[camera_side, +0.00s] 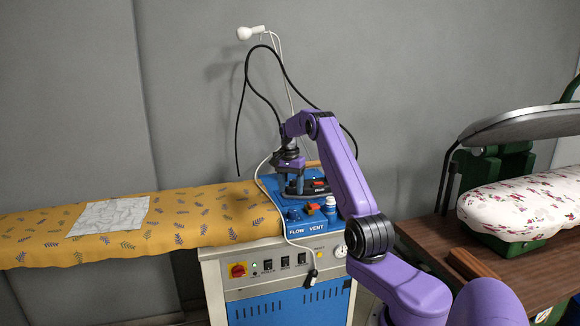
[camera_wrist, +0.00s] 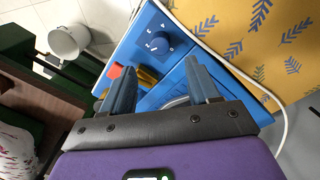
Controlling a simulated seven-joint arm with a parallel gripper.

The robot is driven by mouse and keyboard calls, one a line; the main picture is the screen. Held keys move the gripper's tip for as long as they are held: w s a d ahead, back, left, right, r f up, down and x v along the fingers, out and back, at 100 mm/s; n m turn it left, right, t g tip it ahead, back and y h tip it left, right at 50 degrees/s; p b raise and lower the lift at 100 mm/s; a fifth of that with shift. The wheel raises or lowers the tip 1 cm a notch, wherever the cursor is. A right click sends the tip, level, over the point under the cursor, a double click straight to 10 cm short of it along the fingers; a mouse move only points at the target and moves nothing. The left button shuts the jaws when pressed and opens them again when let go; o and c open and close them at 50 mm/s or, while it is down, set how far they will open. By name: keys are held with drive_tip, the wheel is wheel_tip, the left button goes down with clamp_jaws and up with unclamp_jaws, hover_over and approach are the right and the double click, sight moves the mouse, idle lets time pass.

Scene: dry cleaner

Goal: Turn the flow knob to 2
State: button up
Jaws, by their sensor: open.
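My gripper (camera_side: 291,188) is above the panel, behind the knob in the side view. In the wrist view its two fingers (camera_wrist: 160,82) are spread apart with nothing held between them, and the knob lies beyond the fingertips, not touched.
A red part (camera_side: 312,207) and a blue-and-white part (camera_side: 330,204) stand beside the knob. An iron (camera_side: 318,187) rests behind. A white cord (camera_side: 288,240) hangs down the panel's front. A yellow patterned board (camera_side: 190,225) extends left; a press (camera_side: 520,205) stands right.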

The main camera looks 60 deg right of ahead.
wheel_tip(320, 180, up, 8)
drive_tip(key=shift+w+r, duration=0.15)
drive_tip(key=shift+a, duration=0.1)
idle(0.5)
